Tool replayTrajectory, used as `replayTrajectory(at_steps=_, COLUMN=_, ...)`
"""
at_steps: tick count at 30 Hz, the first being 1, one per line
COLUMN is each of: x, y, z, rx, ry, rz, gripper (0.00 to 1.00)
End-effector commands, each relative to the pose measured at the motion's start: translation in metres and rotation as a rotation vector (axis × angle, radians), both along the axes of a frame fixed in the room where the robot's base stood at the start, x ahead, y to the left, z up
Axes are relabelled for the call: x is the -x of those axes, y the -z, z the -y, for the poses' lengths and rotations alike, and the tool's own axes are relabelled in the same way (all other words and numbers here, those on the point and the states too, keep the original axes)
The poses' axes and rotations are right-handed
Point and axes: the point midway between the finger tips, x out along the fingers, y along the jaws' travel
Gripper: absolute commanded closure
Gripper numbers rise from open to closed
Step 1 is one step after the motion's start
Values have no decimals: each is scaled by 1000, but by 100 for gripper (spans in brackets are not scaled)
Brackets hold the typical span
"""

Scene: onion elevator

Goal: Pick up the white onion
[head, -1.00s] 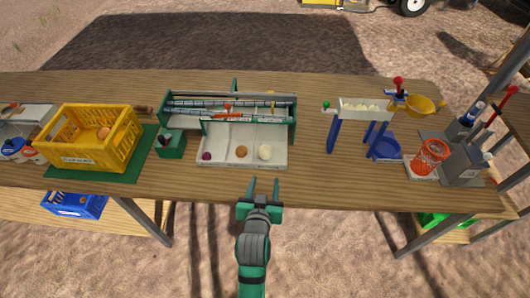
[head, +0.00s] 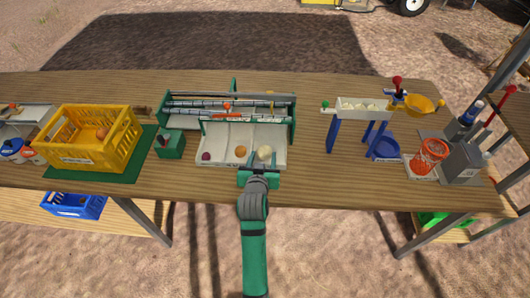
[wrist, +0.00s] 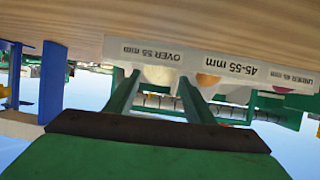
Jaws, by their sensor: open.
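The white onion (head: 264,152) sits in the right compartment of the white sorting tray (head: 229,165) at the front of the green-framed roller rack. My gripper (head: 262,159) is open at the tray's front edge, close to the onion. In the wrist view, which is upside down, the pale onion (wrist: 158,76) shows behind the "OVER 55 mm" label, between the two open green fingers (wrist: 157,84). I cannot tell whether the fingers touch it.
An orange-brown onion (head: 240,151) and a small purple onion (head: 206,156) lie in the other tray compartments. A yellow crate (head: 90,140) and a green box (head: 170,145) stand left. A blue-legged stand (head: 363,112) and an orange basket (head: 431,154) stand right.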

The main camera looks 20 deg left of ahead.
Motion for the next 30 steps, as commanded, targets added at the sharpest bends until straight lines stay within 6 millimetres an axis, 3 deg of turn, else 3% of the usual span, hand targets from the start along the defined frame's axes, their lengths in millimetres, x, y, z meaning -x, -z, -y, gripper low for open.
replayTrajectory(at_steps=6, x=-25, y=10, z=-4, rx=-1, ry=4, rz=0, gripper=51)
replayTrajectory(at_steps=15, x=-29, y=12, z=-3, rx=-1, ry=5, rz=1, gripper=51)
replayTrajectory(at_steps=19, x=-29, y=12, z=-3, rx=-1, ry=4, rz=1, gripper=80)
replayTrajectory(at_steps=30, x=-29, y=9, z=-4, rx=-1, ry=4, rz=2, gripper=81)
